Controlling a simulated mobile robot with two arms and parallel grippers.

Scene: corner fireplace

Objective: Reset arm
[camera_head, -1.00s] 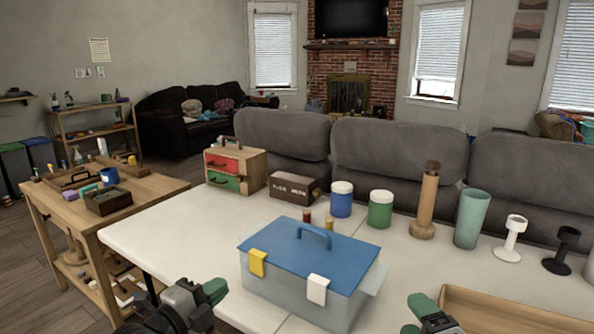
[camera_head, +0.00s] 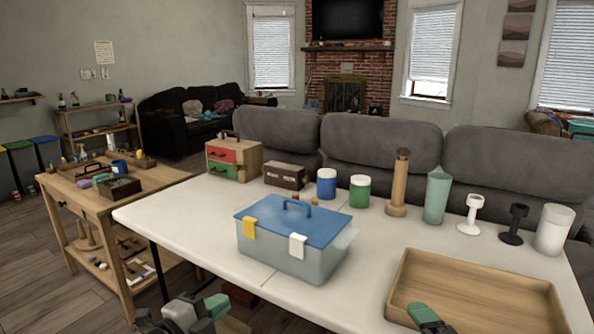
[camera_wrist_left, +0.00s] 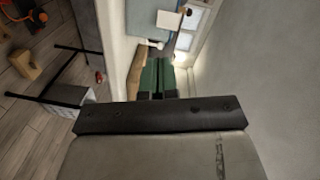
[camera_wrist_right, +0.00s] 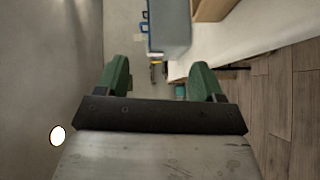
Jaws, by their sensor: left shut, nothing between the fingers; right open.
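My left gripper (camera_head: 212,306) shows at the bottom of the head view, in front of the white table's near edge. Its green fingers (camera_wrist_left: 157,78) are together in the left wrist view, with nothing between them. My right gripper (camera_wrist_right: 158,80) has its two green fingers spread apart and empty in the right wrist view. Only a green fingertip (camera_head: 428,316) of it shows in the head view, over the near edge of the wooden tray. Both grippers are apart from the blue-lidded box (camera_head: 290,240) on the table.
The white table (camera_head: 190,230) carries the box, a wooden tray (camera_head: 480,268), a drawer chest (camera_head: 234,160), jars, cups and a wooden cylinder (camera_head: 398,185). A wooden workbench (camera_head: 150,185) stands to the left. A grey sofa (camera_head: 375,145) lines the far side. Floor is open at lower left.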

